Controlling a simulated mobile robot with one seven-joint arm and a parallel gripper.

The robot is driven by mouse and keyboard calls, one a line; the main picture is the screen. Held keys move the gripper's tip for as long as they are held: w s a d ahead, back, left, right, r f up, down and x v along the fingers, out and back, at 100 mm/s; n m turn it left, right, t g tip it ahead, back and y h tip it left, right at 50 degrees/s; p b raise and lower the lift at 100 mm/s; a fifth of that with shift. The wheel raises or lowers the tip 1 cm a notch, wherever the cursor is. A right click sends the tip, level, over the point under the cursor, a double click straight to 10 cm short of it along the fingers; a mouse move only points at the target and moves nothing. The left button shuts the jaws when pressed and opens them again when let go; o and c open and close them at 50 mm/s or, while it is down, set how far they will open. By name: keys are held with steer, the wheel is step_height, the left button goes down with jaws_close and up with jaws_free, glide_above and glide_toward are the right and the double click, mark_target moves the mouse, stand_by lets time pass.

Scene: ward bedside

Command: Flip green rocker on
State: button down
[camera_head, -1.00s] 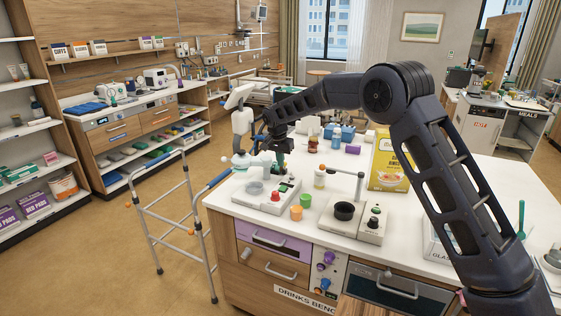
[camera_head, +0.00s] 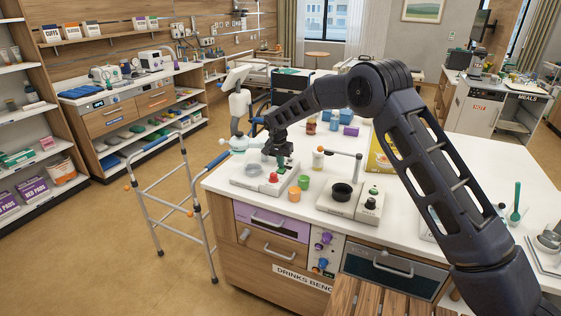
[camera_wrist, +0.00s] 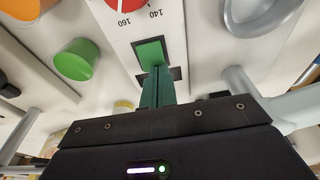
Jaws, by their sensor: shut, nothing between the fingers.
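The green rocker (camera_wrist: 151,52) sits in a dark frame on a white appliance panel, below a red dial marked 140 and 160 in the wrist view. My gripper (camera_wrist: 160,72) is shut and empty, its dark green fingers right at the rocker's lower end. The fingers hide that end, and I cannot tell whether they press it. In the head view my gripper (camera_head: 284,167) points down over the pale appliance (camera_head: 250,184), just behind its red knob (camera_head: 274,177). The rocker is too small to make out there.
An orange cup (camera_head: 294,195) and a green cup (camera_head: 304,182) stand right of the appliance. A second appliance with a black bowl (camera_head: 342,191) is further right. A walker (camera_head: 178,205) stands left of the bench.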

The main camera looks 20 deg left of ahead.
steer(key=shift+w+f+g, duration=0.2)
steer(key=shift+f+g, duration=0.1)
steer(key=shift+g, duration=0.1)
steer(key=shift+s, duration=0.25)
steer(key=shift+s+r, duration=0.1)
steer(key=shift+s, duration=0.55)
step_height(320, 180, up, 14)
steer(key=s, duration=0.2)
steer(key=shift+s, duration=0.3)
stand_by(0.3)
